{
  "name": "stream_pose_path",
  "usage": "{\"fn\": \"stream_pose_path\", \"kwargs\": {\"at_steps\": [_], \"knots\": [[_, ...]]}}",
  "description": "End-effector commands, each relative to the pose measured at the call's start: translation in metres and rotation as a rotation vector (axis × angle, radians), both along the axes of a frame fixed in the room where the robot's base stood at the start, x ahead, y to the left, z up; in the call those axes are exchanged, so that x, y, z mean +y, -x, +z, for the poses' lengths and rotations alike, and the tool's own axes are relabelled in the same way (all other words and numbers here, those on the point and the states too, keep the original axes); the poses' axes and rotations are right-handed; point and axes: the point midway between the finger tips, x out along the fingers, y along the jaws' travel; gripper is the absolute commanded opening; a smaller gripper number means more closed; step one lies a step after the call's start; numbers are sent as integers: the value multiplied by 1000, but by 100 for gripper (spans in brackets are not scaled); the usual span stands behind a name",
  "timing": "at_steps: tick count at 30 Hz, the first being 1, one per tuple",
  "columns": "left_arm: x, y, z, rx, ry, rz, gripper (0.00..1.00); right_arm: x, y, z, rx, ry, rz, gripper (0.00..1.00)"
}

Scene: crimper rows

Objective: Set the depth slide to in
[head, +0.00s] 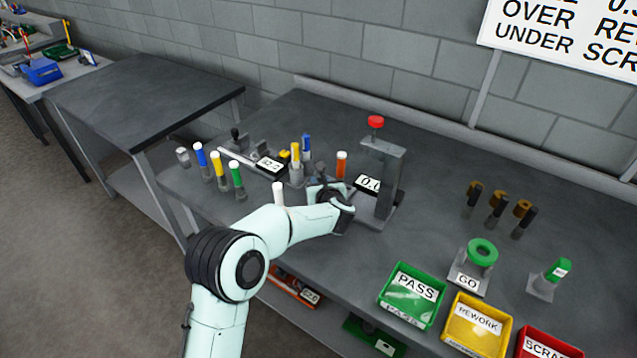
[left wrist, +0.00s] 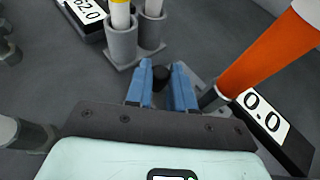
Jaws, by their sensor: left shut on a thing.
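My left gripper (head: 322,190) is low over the bench, beside the press with the red knob (head: 376,122). In the left wrist view its blue fingers (left wrist: 163,82) are shut on a small black knob (left wrist: 161,74), which sits between the fingertips. I take this knob to be the handle of the depth slide; no label on it shows. A grey plate shows partly behind the fingers, and the knob's lower part and track are hidden. In the head view the gripper hides the knob. My right gripper is in neither view.
An orange-handled tool (left wrist: 258,62) stands close right of the fingers, beside a 0.0 display (left wrist: 262,116). Grey cups (left wrist: 122,44) with coloured handles stand just beyond. Green PASS (head: 412,294), yellow REWORK (head: 476,325) and red SCRAP bins line the front.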

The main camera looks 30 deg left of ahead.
Motion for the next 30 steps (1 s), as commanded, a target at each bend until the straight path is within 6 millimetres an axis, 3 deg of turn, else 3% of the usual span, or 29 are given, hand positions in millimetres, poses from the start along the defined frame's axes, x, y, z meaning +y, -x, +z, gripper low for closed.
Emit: {"fn": "stream_pose_path", "kwargs": {"at_steps": [12,18,27,28,30], "knots": [[-72,4,-2,-2,2,-7,0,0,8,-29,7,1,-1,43],[-85,6,-1,-1,2,-6,0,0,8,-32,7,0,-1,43],[-87,6,0,0,6,-10,0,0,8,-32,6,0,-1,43],[-87,6,0,0,6,-10,32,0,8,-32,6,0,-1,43],[-87,6,0,1,6,-9,48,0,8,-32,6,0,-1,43]]}}
